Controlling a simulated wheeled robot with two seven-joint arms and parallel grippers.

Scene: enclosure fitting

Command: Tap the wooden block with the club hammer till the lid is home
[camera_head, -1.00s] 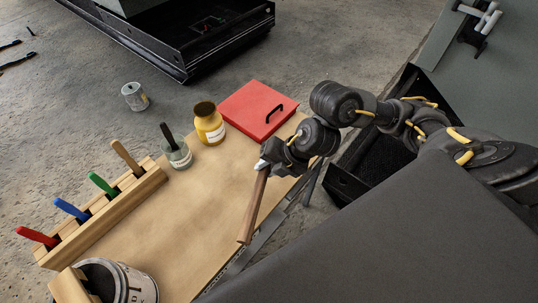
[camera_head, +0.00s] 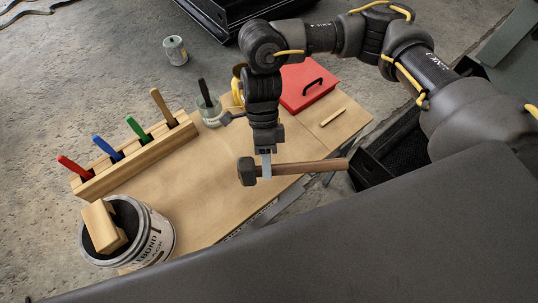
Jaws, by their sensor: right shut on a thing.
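The club hammer has a dark, worn head (camera_head: 247,171) and a brown wooden handle (camera_head: 310,167). My right gripper (camera_head: 266,167) is shut on the handle close to the head. The hammer lies roughly level above the table's front edge, head to the left. A pale wooden block (camera_head: 103,227) rests on top of the paint-style tin (camera_head: 153,246) at the lower left. The dark lid (camera_head: 128,216) shows beside the block inside the tin's rim; its seating cannot be judged. The hammer is well to the right of the block. My left gripper is out of view.
A wooden rack (camera_head: 140,165) holds several coloured handles behind the tin. A jar with a brush (camera_head: 210,112), a partly hidden yellow bottle (camera_head: 237,90) and a red box (camera_head: 308,87) stand farther back. A wooden strip (camera_head: 333,117) lies at right. The table's middle (camera_head: 200,190) is clear.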

